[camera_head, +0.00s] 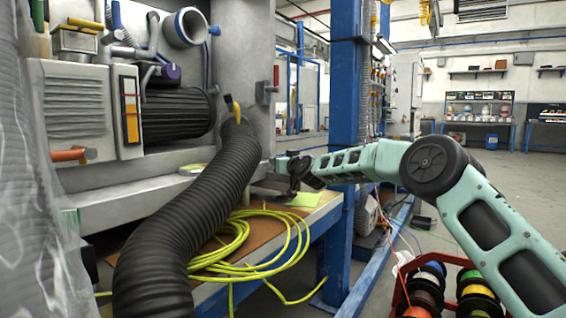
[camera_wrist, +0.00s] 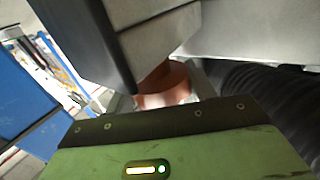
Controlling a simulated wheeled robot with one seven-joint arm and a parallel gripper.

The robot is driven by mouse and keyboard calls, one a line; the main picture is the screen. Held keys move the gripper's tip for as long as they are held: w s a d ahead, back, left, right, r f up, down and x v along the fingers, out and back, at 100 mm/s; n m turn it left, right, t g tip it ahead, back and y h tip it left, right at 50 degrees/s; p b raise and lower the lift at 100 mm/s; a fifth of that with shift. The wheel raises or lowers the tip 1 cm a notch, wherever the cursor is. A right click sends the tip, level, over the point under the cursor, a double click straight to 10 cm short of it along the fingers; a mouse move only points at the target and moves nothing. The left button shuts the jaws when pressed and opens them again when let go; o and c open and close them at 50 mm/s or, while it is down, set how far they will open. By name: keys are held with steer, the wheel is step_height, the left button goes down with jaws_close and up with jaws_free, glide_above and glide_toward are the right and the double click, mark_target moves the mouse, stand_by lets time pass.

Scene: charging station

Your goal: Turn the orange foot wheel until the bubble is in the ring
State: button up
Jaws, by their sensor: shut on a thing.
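The orange foot wheel (camera_wrist: 166,86) shows in the wrist view as a copper-orange round part under a grey machine body. My gripper (camera_wrist: 162,98) is closed around it, with one finger at each side. In the head view my gripper (camera_head: 291,172) is at the lower right corner of the grey machine, above the bench; the foot wheel cannot be made out there. The bubble and its ring are not visible in either view.
A thick black corrugated hose (camera_head: 190,215) runs down the machine's front, left of my gripper. A coiled yellow-green cable (camera_head: 225,258) lies on the bench. A blue post (camera_head: 345,110) stands behind my arm. A rack of cable spools (camera_head: 425,285) is below it.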

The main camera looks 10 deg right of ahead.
steer(key=shift+f+n+y+b, duration=0.2)
steer(key=shift+n+y+b, duration=0.4)
steer(key=shift+y+b, duration=0.4)
steer(key=shift+r+n+g+y, duration=0.2)
steer(key=shift+n+g+y, duration=0.55)
steer(key=shift+y, duration=0.45)
steer(key=n+g+y+p, duration=0.2)
steer(key=n+y+p, duration=0.1)
steer(key=p, duration=0.4)
steer(key=shift+r+n+g+y, duration=0.15)
steer(key=shift+n+g+y, duration=0.15)
steer(key=shift+y, duration=0.3)
steer(key=shift+g+p, duration=0.25)
steer(key=shift+p, duration=0.15)
steer(key=shift+f+n+g+y+p, duration=0.2)
steer(key=shift+n+g+y+p, duration=0.75)
steer(key=shift+p, duration=0.65)
steer(key=o, duration=0.7)
steer(key=shift+a, duration=0.1)
steer(key=shift+s, duration=0.1)
